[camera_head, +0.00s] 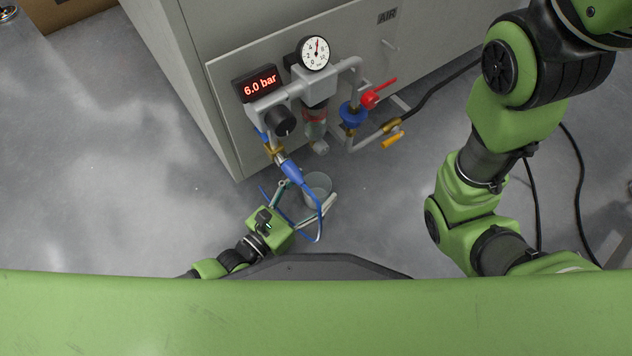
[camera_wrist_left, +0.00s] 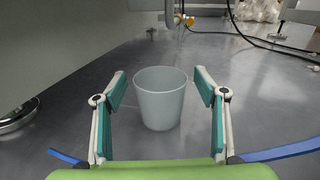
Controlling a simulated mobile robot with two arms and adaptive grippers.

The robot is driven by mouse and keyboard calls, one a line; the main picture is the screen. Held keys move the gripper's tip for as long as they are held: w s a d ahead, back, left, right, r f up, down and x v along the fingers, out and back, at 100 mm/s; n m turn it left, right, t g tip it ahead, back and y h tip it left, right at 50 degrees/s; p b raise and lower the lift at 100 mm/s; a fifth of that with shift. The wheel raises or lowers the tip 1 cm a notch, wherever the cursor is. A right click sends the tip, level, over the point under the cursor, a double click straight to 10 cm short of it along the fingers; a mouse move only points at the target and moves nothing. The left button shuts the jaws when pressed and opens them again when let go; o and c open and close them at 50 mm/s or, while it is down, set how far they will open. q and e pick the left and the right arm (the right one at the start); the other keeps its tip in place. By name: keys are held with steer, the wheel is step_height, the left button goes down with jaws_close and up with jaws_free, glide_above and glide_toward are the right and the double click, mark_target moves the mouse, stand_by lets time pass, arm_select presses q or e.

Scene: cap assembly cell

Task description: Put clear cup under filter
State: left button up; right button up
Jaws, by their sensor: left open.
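The clear cup (camera_head: 318,185) stands upright on the grey floor in front of the machine, a little nearer to me than the filter (camera_head: 315,118). It also shows in the left wrist view (camera_wrist_left: 160,103), where it looks empty. My left gripper (camera_head: 309,191) is open, with one finger on each side of the cup. In the left wrist view its fingertips (camera_wrist_left: 160,88) show a gap to the cup on both sides. The filter hangs from the grey pipework, with its grey drain end above the floor. My right gripper is out of the picture.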

arm_select(q)
steer(key=p+v, duration=0.3)
steer(key=v, duration=0.7)
steer(key=shift+s+a, duration=0.1)
steer(key=shift+s, duration=0.05)
